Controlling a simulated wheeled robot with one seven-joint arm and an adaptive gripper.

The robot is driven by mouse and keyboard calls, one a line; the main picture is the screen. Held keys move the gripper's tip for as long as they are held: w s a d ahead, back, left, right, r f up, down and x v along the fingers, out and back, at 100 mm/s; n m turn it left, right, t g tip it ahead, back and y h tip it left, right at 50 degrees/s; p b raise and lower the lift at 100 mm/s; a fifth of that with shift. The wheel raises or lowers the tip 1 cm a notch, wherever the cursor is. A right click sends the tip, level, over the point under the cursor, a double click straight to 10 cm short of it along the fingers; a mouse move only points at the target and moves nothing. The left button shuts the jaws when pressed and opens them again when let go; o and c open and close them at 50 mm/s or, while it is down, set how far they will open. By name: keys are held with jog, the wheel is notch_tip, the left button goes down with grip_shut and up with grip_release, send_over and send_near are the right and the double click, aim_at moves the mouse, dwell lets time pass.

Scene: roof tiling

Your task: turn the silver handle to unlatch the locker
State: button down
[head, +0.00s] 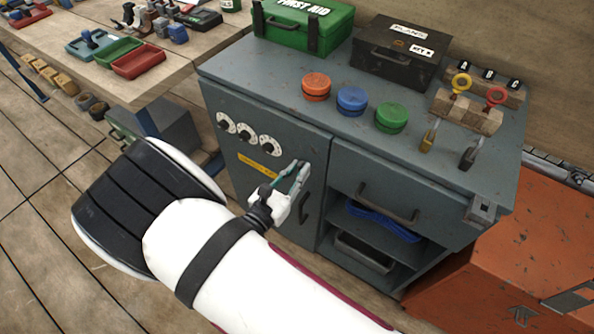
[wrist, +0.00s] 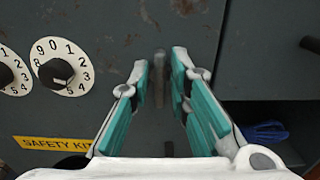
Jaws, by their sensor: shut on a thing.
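The blue-grey locker (head: 235,115) stands ahead, its left door (wrist: 215,20) bearing dials and a yellow label. The silver handle (wrist: 159,78) shows in the wrist view as a narrow upright grey bar between my fingertips. My gripper (head: 298,172) is at the door's right part, below and right of the dials, with its teal-padded fingers shut on the handle. In the wrist view my gripper (wrist: 160,70) has one finger on each side of it. In the head view the fingers mostly hide the handle. The door looks closed.
Three dials (head: 245,132) sit left of my gripper, above the yellow label (head: 258,166). A dark pull (head: 304,206) is just below. Right of the door are a drawer (head: 400,190) and open shelves. Coloured buttons and cases stand on top. An orange box (head: 500,260) is at right.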

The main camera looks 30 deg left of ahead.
jog(key=shift+m, duration=0.3)
jog(key=m+b, duration=0.3)
jog(key=m, duration=0.2)
jog(key=m+b, duration=0.4)
jog(key=m, duration=0.2)
jog(key=m+b, duration=0.4)
jog(key=m, duration=0.2)
jog(key=shift+d+f, duration=0.3)
jog(key=shift+f, duration=0.1)
dwell(0.3)
jog(key=c, duration=1.7)
grip_release()
jog(key=shift+r, duration=0.1)
